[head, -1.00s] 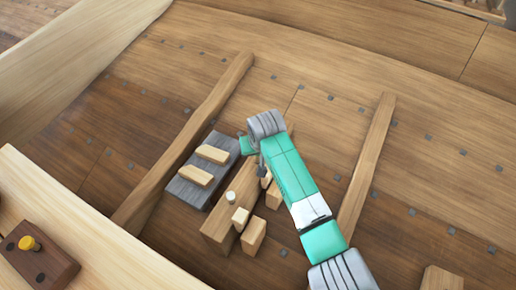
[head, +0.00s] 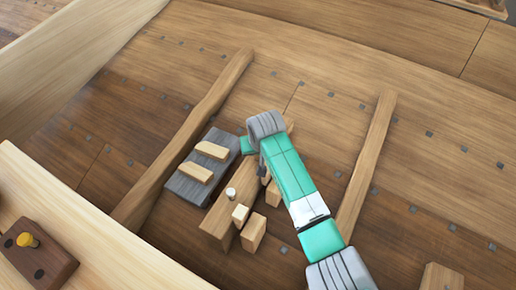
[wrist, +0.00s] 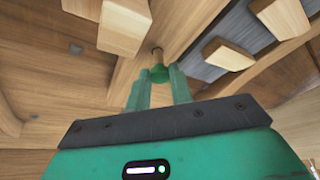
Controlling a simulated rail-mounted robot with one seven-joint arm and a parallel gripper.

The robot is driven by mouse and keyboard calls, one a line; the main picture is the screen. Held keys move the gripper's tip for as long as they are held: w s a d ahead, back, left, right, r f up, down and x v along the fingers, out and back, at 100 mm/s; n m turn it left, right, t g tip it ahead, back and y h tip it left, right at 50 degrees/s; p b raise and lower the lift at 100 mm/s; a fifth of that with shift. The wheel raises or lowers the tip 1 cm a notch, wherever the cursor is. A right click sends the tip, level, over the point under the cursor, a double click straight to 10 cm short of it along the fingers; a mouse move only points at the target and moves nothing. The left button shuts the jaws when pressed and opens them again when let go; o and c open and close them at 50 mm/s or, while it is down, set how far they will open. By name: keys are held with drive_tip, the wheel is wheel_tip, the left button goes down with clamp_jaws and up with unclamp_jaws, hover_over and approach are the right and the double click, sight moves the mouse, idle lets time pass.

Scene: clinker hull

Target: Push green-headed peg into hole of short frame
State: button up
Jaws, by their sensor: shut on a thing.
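The green-headed peg (wrist: 158,73) is between the fingertips of my gripper (wrist: 157,82) in the wrist view. Its brown shaft points away from me toward the underlying wood; whether its tip is in a hole I cannot tell. The short frame (head: 216,222) is the short wooden beam in the middle of the hull in the head view. A white-headed peg (head: 231,193) stands in its near part. My gripper is over the far part of this frame, and my arm hides most of the gripper and the green head there.
Pale wooden blocks (head: 253,233) stand right of the short frame. A grey board (head: 186,187) with two pale bars lies to its left. Long ribs (head: 185,140) (head: 367,165) run on both sides. A brown rack (head: 52,262) holds a yellow-headed peg (head: 27,240).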

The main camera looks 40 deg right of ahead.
drive_tip(key=shift+f, duration=0.15)
drive_tip(key=o, duration=1)
wheel_tip(320, 180, up, 8)
drive_tip(key=p, duration=0.8)
drive_tip(key=shift+r+p, duration=0.25)
drive_tip(key=shift+p, duration=0.1)
drive_tip(key=shift+f, duration=0.2)
